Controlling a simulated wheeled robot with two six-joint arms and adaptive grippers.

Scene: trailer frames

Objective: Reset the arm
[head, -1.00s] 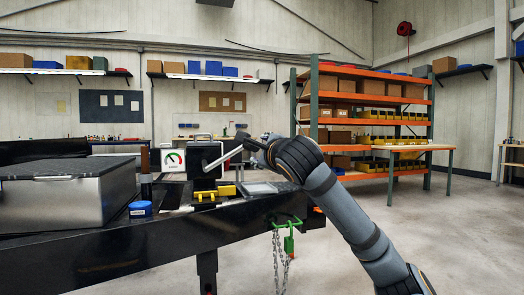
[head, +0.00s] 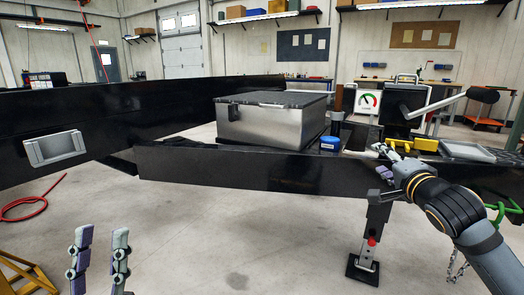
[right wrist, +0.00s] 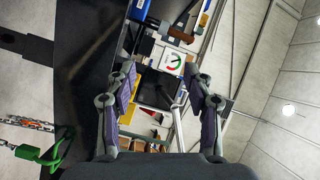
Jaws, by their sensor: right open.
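My right arm comes in from the lower right in the head view. Its gripper (head: 383,162) is in front of the black trailer frame's edge, near the jack post. In the right wrist view my right gripper (right wrist: 163,88) has its two fingers spread wide with nothing between them. My left gripper (head: 102,238) shows at the lower left of the head view, over the floor. Its two upright fingers stand apart and hold nothing. The rest of the left arm is out of view.
A silver toolbox (head: 262,124), blue tin (head: 330,143), gauge (head: 369,101), hitch crank (head: 440,100) and grey tray (head: 467,151) sit on the trailer frame (head: 220,164). A jack leg (head: 366,255) stands below it. Green hook (right wrist: 50,150) and chain hang nearby. Open floor lies in front.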

